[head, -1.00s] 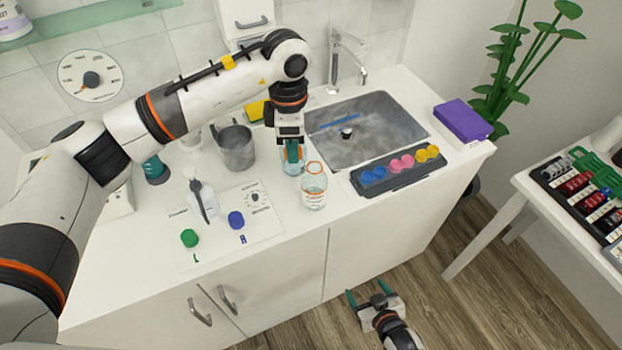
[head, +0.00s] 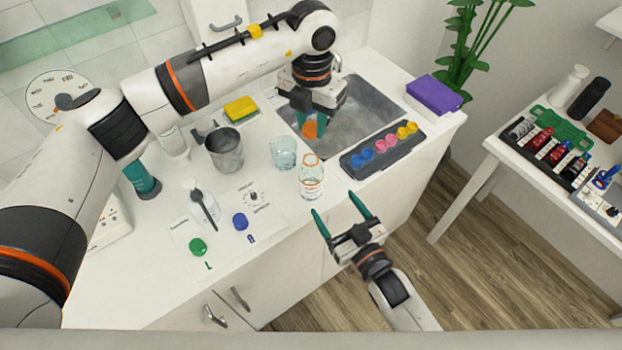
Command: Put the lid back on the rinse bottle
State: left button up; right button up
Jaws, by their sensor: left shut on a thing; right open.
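The rinse bottle (head: 311,180) is a small clear bottle with an orange ring at its neck. It stands upright near the counter's front edge, left of the coloured cases. My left gripper (head: 308,123) is shut on an orange lid (head: 311,131), held in the air in front of the sink's left part, above and behind the bottle. The lid and the bottle are apart. My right gripper (head: 340,214) is open and empty, its fingers pointing up toward the counter edge, right of and below the bottle.
A clear glass (head: 283,153) stands just left of the bottle. A tray (head: 352,170) of coloured cases lies to the right. A grey jug (head: 226,152), a dropper bottle (head: 204,207) and green (head: 197,247) and blue (head: 240,221) caps are farther left. The sink (head: 375,115) is behind.

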aim_at(317, 181)
jog(key=x, duration=1.2)
jog(key=shift+c, duration=0.6)
jog(key=c, duration=1.4)
pick_arm(q)
jog(key=shift+f, duration=2.5)
pick_arm(e)
jog(key=shift+o, duration=0.2)
jog(key=shift+f, duration=0.1)
pick_arm(q)
jog(key=shift+f, duration=0.9)
jog(key=shift+f, duration=0.55)
